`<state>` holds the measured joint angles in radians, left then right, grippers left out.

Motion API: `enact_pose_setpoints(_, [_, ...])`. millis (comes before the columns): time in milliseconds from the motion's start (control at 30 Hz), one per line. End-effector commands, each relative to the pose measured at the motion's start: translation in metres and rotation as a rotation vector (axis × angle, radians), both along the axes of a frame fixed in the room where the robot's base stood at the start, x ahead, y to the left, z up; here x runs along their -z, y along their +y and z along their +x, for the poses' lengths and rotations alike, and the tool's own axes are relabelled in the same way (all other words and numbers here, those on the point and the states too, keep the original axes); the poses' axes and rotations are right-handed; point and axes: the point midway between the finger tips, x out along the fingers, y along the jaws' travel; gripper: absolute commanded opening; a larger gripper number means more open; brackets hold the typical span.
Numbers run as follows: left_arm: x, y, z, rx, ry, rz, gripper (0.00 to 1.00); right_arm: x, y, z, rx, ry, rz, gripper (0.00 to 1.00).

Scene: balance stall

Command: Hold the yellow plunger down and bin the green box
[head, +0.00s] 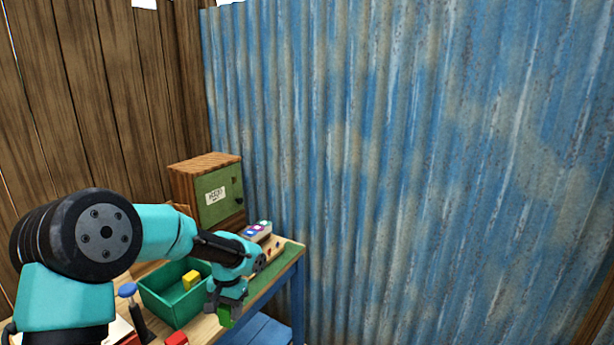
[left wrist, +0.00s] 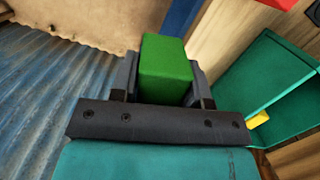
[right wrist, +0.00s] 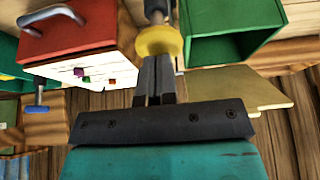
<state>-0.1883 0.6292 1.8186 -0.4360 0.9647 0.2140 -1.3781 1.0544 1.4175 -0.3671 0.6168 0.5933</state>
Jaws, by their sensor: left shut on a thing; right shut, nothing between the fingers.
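The green box (left wrist: 165,62) is held between the fingers of my left gripper (left wrist: 162,80). In the head view the box (head: 225,315) hangs below my left gripper (head: 226,300), over the table's edge beside the green bin (head: 165,311), outside it. The yellow plunger (right wrist: 158,41) has a round yellow head, seen only in the right wrist view. My right gripper (right wrist: 155,70) is shut and empty, its tips at the yellow head; I cannot tell whether it is pressed down.
A yellow block (head: 191,280) lies in the bin. A blue-topped plunger (head: 127,290) stands left of the bin. A red-lidded box with a handle (right wrist: 75,30) is near my right gripper. A green-doored cabinet (head: 222,200) stands behind. Corrugated wall (head: 400,170) bounds the right.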

Motion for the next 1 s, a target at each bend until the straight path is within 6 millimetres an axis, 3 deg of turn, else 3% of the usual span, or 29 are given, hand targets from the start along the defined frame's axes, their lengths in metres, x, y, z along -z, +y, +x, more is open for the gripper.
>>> enact_pose_setpoints(1000, [0.002,0.0,0.0,0.001,0.003,0.001,0.17,-0.052,0.001,-0.001,-0.001,-0.001,0.002,0.0])
